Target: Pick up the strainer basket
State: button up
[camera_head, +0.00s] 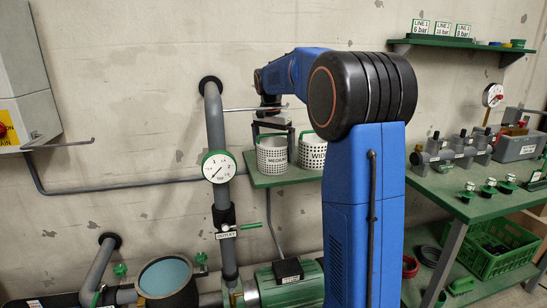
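Two white perforated strainer baskets with green handles stand upright on a small green wall shelf (290,180). The left basket (272,160) has a label that seems to read MEDIUM. The right basket (312,153) reads WIDE and is partly hidden by my blue arm. My gripper (273,130) is small and dark in this view, just above the left basket near its handle. Its two fingers look spread apart, one on each side of the handle. I cannot tell whether they touch the basket. Anything behind my arm is hidden.
A vertical grey pipe with a gauge (219,167) stands left of the shelf. An open round housing (165,277) and a green pump (286,287) are below. A green workbench (463,190) with valves and a toolbox is at right. A grey cabinet (27,75) hangs at left.

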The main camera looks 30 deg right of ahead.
jog(key=shift+f, duration=0.35)
jog(key=c, duration=0.8)
notch_tip(320, 180, up, 18)
jog(key=shift+d+r, duration=0.1)
